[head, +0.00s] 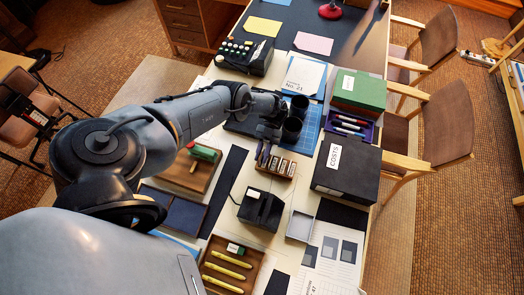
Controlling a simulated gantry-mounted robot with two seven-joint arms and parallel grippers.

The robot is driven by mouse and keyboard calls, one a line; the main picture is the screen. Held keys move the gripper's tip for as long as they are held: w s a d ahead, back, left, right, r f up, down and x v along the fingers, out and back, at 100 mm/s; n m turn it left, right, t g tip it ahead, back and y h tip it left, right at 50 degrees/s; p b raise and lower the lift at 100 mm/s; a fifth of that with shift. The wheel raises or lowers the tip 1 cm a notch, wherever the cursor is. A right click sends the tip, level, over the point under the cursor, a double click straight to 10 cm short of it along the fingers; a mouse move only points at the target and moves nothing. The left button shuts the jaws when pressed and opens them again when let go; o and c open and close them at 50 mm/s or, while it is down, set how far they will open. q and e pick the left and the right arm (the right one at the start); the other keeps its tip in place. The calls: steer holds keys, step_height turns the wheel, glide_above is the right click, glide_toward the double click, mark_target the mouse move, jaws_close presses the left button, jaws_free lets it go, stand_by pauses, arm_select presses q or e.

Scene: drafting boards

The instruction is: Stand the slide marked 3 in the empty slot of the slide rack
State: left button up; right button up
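The slide rack (288,174) is a small brown wooden block near the middle of the desk. Several pale slides (282,164) stand upright in it; their numbers are too small to read, so I cannot tell which is marked 3. My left gripper (264,155) points down at the rack's left end, with its dark fingers right by the slides. I cannot tell whether a slide is between the fingers. The empty slot is not clear to see; the gripper covers part of the rack. My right gripper is not in view.
A black box with a white label (262,210) stands in front of the rack, beside a shallow grey tray (300,226). The black COSTS box (345,170) stands to the right. Dark cups (292,129) stand behind the gripper. A wooden tray with yellow pieces (230,268) lies nearer.

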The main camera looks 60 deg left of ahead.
arm_select(q)
steer(key=shift+o, duration=1.2)
steer(key=shift+r+p, duration=0.55)
steer(key=shift+r, duration=0.05)
step_height(320, 180, up, 4)
steer(key=p, duration=0.3)
steer(key=w+d+r+p, duration=0.3)
steer(key=d+r+p, duration=0.1)
steer(key=d, duration=0.7)
steer(key=shift+w+r, duration=0.3)
steer(key=shift+r, duration=0.6)
